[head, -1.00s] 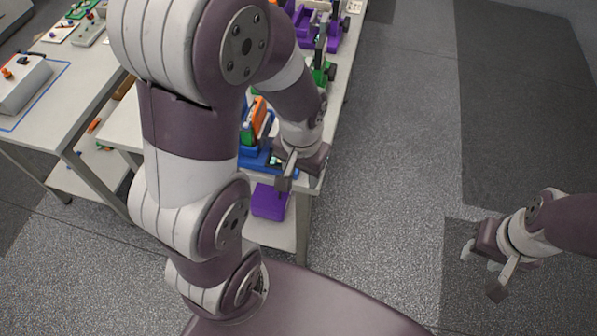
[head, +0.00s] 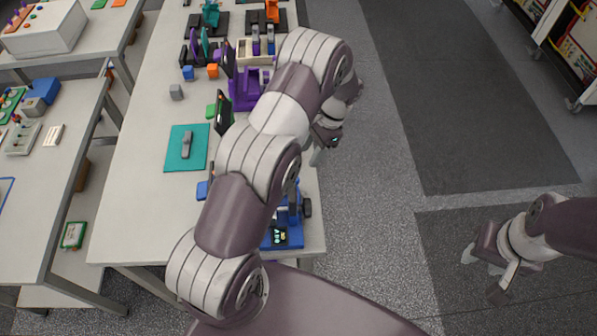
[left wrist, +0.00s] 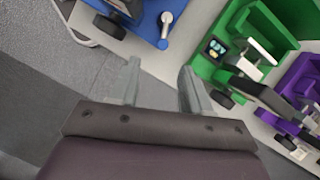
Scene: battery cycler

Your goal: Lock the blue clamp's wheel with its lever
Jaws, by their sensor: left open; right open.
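The blue clamp (head: 284,236) stands at the near right end of the table, partly hidden by my left arm. Its black wheel (head: 307,207) faces the aisle. In the left wrist view the blue clamp (left wrist: 148,22) is at the top, with a dark wheel (left wrist: 108,26) and a small light metal lever (left wrist: 166,20). I cannot tell the lever's locking state. My left gripper (head: 322,152) is beside the table's right edge, farther along than the blue clamp. Its fingers (left wrist: 158,75) are apart and empty, not touching the clamp. My right gripper (head: 481,273) is open and empty over the floor.
A green clamp (left wrist: 232,60) and a purple clamp (left wrist: 303,78) stand farther along the same table edge. A teal mat (head: 172,155) with a grey part lies left of my arm. The aisle floor (head: 375,215) right of the table is clear.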

